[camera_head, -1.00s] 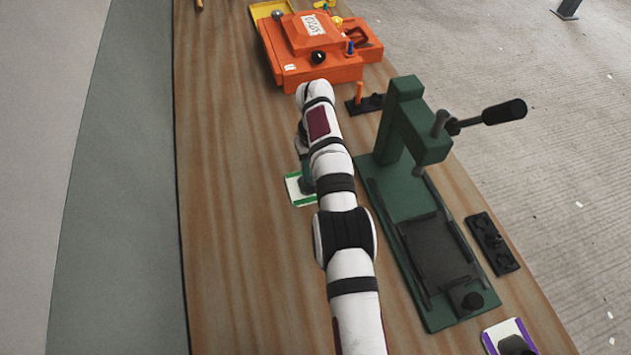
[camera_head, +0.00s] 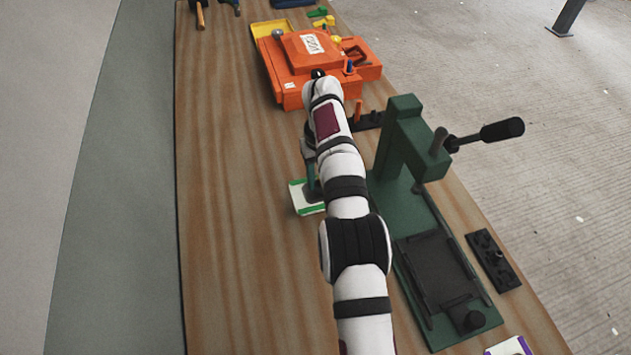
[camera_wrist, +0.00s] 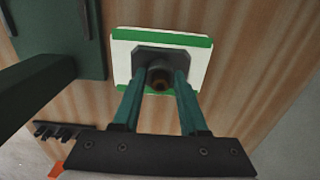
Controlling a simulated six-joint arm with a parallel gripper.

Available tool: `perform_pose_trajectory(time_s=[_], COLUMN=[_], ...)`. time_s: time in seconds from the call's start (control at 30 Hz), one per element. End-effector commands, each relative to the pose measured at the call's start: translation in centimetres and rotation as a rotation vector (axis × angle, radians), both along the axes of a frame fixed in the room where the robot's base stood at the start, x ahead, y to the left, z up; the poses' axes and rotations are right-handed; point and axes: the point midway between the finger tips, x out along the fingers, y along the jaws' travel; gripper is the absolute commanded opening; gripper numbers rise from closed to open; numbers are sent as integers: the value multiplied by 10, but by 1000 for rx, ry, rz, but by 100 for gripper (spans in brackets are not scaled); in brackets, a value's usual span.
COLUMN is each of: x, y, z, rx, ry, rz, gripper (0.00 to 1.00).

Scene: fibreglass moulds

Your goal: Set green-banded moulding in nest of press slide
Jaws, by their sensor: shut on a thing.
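The green-banded moulding (camera_head: 297,196) is a white plate with green edge bands and a dark raised boss in its middle. It is left of the press, partly hidden by my arm in the head view. In the wrist view the moulding (camera_wrist: 122,65) faces the camera over bare wood. My gripper (camera_wrist: 160,82) is shut on its boss, one teal finger each side. I cannot tell how high it is held. The green press (camera_head: 405,130) stands to the right, with its dark slide (camera_head: 437,268) on the bed in front of the column. The slide's nest is not clearly distinguishable.
An orange machine (camera_head: 315,70) stands beyond my gripper. A black holed block (camera_head: 493,260) lies right of the press, and a purple-banded piece (camera_head: 512,346) is at the near edge. The press lever (camera_head: 490,133) sticks out rightward. Bare wood lies left of my arm.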

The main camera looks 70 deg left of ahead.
Motion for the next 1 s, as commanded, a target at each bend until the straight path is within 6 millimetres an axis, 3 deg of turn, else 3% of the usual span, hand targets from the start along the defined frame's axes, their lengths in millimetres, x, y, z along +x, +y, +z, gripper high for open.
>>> perform_pose_trajectory(time_s=[0.5, 0.77, 1.0], x=[71, 77, 82], y=[-63, -72, -108], z=[57, 63, 70], rx=[2, 1, 1], ry=[1, 1, 1], rz=[-3, -24, -230], gripper=[0, 0, 0])
